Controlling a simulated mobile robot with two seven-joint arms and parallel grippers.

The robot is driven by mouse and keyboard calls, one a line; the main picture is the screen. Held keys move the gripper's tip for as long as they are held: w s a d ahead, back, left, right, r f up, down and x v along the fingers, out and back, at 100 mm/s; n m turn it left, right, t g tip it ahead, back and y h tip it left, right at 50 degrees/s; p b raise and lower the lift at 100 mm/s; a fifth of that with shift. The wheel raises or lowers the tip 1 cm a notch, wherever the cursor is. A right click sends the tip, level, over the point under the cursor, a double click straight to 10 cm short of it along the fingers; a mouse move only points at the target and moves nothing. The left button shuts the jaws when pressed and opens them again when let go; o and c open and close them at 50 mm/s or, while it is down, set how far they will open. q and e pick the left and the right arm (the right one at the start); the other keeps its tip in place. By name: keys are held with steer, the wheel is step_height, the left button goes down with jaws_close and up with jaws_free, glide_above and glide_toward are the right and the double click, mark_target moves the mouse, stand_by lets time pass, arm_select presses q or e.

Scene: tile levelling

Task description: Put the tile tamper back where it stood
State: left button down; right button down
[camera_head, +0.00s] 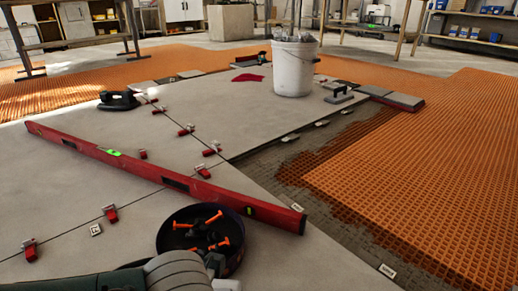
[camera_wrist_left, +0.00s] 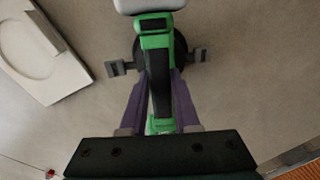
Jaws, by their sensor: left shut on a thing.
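In the left wrist view, the green tool with a black grip (camera_wrist_left: 158,85), which I take to be the tile tamper, is between the purple fingers of my left gripper (camera_wrist_left: 160,82). The fingers are shut on it. A dark round part shows behind it, with a small grey bracket on each side. A pale grey end shows at the top edge. Pale floor lies behind it; I cannot tell whether the tool touches it. In the head view my grey arm comes in at the bottom, and I cannot make out the tamper there. My right gripper is in neither view.
A dark bowl (camera_head: 166,238) with orange pieces stands by my arm. A long red level (camera_head: 140,165) lies across the tiles, among red clips. A pale tray (camera_wrist_left: 35,55) with a round recess is upper left.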

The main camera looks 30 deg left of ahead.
arm_select(q)
steer(key=shift+w, duration=0.1)
steer(key=c, duration=0.6)
jaws_free()
steer(key=shift+c, duration=0.2)
steer(key=shift+o, duration=0.4)
steer(key=shift+f, duration=0.1)
